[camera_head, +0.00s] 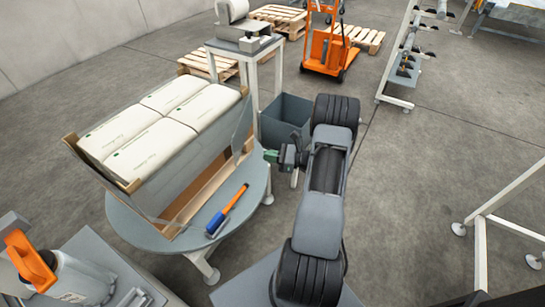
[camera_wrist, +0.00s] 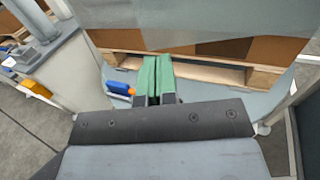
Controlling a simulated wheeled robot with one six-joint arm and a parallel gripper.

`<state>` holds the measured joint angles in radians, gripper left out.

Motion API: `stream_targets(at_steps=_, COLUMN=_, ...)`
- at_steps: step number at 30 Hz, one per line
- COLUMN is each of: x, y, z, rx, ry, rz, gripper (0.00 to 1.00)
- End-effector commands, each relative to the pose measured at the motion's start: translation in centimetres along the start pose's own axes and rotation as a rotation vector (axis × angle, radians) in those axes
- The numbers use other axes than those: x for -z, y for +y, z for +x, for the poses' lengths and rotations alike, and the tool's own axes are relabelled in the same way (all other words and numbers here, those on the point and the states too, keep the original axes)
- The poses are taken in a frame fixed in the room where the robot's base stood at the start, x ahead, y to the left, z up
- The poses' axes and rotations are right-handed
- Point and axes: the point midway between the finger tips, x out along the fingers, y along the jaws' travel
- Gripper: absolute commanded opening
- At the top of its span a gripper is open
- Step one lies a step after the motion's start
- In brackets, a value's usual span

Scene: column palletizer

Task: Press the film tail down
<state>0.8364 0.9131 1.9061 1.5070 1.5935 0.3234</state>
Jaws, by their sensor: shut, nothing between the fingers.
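A load of white bags (camera_head: 150,125) stands on a wooden pallet on the round grey turntable (camera_head: 258,188), with grey see-through film (camera_head: 168,178) around its near side. A clear film edge (camera_head: 243,128) stands out at the load's right corner; I cannot tell for sure that it is the tail. My gripper (camera_head: 271,156) is to the right of the load, apart from it. Its green fingers (camera_wrist: 152,78) are shut together and empty in the wrist view, pointing at the film (camera_wrist: 200,22) and the pallet (camera_wrist: 215,66).
An orange and blue hand tool (camera_head: 227,210) lies on the turntable; its blue part (camera_wrist: 119,87) shows left of my fingers. A dark grey bin (camera_head: 286,118) and a white stand (camera_head: 246,48) are behind. Open floor lies to the right.

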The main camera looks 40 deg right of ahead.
Motion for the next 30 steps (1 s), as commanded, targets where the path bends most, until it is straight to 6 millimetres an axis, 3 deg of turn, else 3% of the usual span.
stream_targets(at_steps=6, x=0.0, y=0.1, z=4.4, rx=-0.006, ry=0.001, rz=-0.001, gripper=0.0)
stream_targets(at_steps=15, x=0.0, y=0.1, z=8.4, rx=-0.004, ry=0.001, rz=-0.002, gripper=0.0)
stream_targets(at_steps=21, x=0.0, y=0.1, z=9.6, rx=-0.003, ry=0.001, rz=-0.002, gripper=0.0)
stream_targets(at_steps=30, x=0.0, y=0.1, z=9.8, rx=-0.002, ry=0.001, rz=-0.002, gripper=0.0)
